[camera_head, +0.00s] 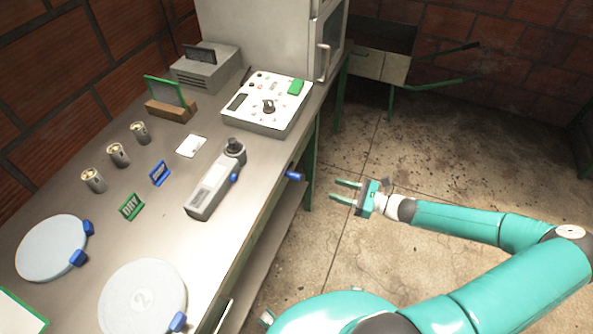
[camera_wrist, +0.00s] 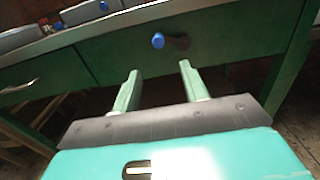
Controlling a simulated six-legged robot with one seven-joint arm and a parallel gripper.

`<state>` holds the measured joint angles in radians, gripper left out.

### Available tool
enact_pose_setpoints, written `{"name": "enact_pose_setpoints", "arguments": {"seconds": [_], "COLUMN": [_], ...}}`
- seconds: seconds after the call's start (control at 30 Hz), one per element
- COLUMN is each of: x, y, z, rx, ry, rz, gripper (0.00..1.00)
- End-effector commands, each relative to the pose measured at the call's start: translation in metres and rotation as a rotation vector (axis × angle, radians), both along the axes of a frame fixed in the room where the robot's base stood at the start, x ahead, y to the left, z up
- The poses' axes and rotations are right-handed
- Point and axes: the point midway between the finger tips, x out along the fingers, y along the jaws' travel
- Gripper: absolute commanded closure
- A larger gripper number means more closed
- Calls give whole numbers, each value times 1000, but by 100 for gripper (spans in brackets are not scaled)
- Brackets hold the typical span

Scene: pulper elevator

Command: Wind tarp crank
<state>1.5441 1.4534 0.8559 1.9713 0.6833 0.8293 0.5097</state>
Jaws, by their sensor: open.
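A small crank with a blue knob (camera_head: 295,176) sticks out from the front edge of the bench. In the wrist view its blue knob (camera_wrist: 158,40) and short dark arm (camera_wrist: 179,43) stand out from the green front panel. My gripper (camera_head: 334,190) is open and empty, off the bench's front side, with its fingers pointing toward the crank. In the wrist view the crank lies beyond my fingertips (camera_wrist: 158,68), roughly centred between them, with a gap left. No tarp can be made out.
The metal bench (camera_head: 150,221) carries a grey handheld device (camera_head: 213,184), a white control panel (camera_head: 267,104), round white lids (camera_head: 143,299), small cans (camera_head: 118,154) and signs (camera_head: 131,207). A grey cabinet (camera_head: 265,38) stands behind. The concrete floor (camera_head: 440,150) around my arm is clear.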

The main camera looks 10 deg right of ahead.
Motion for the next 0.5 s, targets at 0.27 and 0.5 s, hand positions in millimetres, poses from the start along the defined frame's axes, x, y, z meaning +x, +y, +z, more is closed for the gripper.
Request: {"name": "enact_pose_setpoints", "arguments": {"seconds": [0.27,0.5], "x": [8,35], "y": [19,57], "z": [1,1], "rx": [7,7], "ry": [-2,-2], "rz": [-2,0], "gripper": [56,56]}}
